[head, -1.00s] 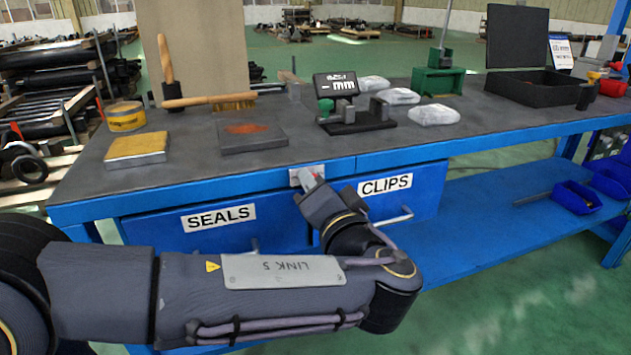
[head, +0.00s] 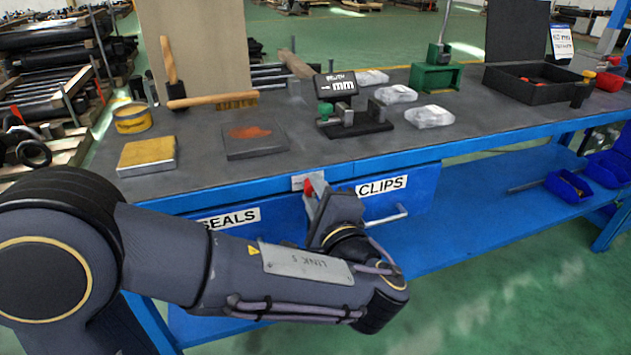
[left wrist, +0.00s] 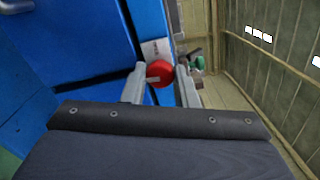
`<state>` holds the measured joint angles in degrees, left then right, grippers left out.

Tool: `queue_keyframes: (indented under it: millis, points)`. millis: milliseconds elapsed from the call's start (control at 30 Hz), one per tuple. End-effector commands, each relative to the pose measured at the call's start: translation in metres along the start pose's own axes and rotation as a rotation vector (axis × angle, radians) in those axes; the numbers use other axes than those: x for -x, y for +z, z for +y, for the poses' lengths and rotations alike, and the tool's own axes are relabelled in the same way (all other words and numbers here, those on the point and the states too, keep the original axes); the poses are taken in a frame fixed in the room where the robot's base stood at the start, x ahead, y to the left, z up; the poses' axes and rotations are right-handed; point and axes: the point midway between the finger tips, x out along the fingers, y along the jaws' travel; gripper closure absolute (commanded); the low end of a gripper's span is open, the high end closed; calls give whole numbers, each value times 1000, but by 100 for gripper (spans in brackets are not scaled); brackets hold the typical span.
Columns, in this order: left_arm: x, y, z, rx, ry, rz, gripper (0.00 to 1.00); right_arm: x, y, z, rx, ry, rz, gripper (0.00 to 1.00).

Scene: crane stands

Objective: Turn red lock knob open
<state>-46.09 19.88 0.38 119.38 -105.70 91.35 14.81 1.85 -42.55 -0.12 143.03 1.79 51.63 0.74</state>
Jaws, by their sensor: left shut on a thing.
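The red lock knob (head: 309,187) sits on a small light plate (head: 299,181) on the blue front edge of the workbench, between the SEALS and CLIPS drawers. In the left wrist view the round red knob (left wrist: 160,73) shows a pale bar across its face. My left gripper (head: 314,193) reaches up to the knob from the front. In the left wrist view its two pale fingers (left wrist: 162,80) stand on either side of the knob, shut on it. The fingers hide part of the knob in the head view. My right gripper is not in view.
The SEALS drawer (head: 265,222) and CLIPS drawer (head: 415,193) look shut, with the CLIPS handle (head: 388,217) sticking out. Blue bins (head: 568,186) sit on the lower shelf.

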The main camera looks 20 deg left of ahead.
Motion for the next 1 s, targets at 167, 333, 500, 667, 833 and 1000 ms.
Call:
queue_keyframes:
  millis: [167,333,500,667,833,1000]
  points:
    - [0,1,-3,-175,2,2,96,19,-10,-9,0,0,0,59]
    - [0,1,-4,-337,3,2,96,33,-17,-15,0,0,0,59]
    - [0,1,-4,-499,3,2,96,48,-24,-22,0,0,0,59]
    - [0,1,-4,-650,2,2,96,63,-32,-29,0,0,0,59]
    - [1,1,-4,-812,2,3,96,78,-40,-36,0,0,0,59]
    - [0,1,-4,-963,2,3,96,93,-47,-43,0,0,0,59]
